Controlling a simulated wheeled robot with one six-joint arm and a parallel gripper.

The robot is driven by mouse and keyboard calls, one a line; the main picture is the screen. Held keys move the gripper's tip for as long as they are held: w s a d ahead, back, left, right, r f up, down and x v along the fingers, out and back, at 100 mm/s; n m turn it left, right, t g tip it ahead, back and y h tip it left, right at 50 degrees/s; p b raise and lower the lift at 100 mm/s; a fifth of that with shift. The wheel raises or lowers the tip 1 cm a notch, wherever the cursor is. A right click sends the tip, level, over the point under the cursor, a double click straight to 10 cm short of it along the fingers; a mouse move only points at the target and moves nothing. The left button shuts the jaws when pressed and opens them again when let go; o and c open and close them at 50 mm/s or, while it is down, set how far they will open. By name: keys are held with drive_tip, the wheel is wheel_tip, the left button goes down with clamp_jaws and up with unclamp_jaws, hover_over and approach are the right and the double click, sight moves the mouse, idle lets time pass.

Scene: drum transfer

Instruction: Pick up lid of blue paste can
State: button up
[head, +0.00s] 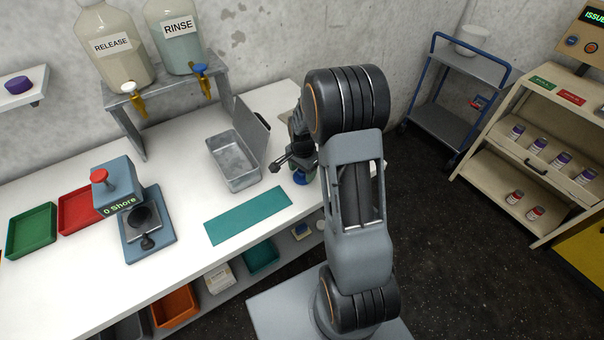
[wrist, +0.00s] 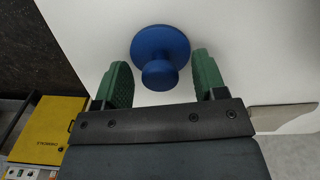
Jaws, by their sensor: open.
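The blue lid (wrist: 160,45) of the paste can is a round disc with a knob, seen from above in the wrist view. My gripper (wrist: 162,75) is open, with one green finger on each side of the lid's knob and a gap on both sides. In the head view the blue lid (head: 300,178) shows small on the white bench, partly hidden by my arm. My gripper (head: 290,163) shows there just above it. The can's body is hidden below the lid.
A teal mat (head: 248,215) lies on the bench left of the lid. An open metal box (head: 234,162) stands behind it. A press (head: 146,225), a red tray (head: 82,210) and a green tray (head: 32,231) stand further left. Bottles on a rack (head: 165,85) stand at the back.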

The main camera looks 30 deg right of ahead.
drive_tip(key=shift+c, duration=0.2)
drive_tip(key=c, duration=1)
drive_tip(key=shift+o, duration=0.2)
